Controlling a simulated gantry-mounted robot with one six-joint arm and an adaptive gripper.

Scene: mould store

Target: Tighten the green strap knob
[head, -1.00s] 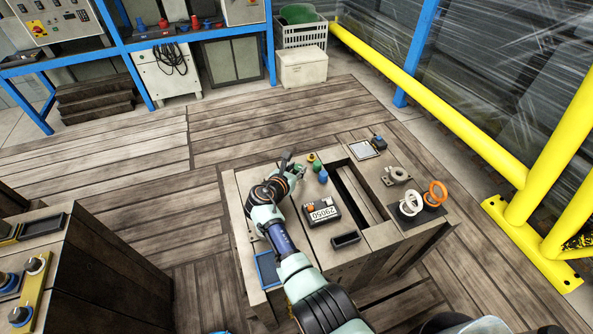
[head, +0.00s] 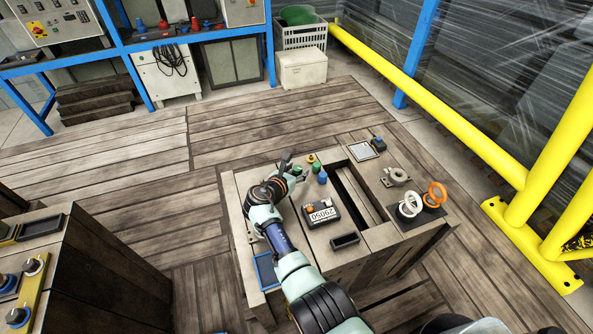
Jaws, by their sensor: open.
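My gripper (head: 292,164) is at the far left part of the wooden bench top (head: 355,262); its jaws are open and a dark finger sticks up. A small green knob-like piece (head: 316,167) stands just right of my gripper, beside a yellow one (head: 311,158) and a blue one (head: 322,177). Another small green patch shows right at my fingers, too small to tell what it is. I cannot tell whether a finger touches any green piece. My arm and wrist hide part of the bench's left side, and no strap can be made out.
A black and orange device marked 29050 (head: 321,214) and a small black tray (head: 345,240) lie right of my arm. A long slot (head: 355,190) opens in the bench. White (head: 411,204) and orange rings (head: 437,194) and a metal flange (head: 396,177) sit farther right.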

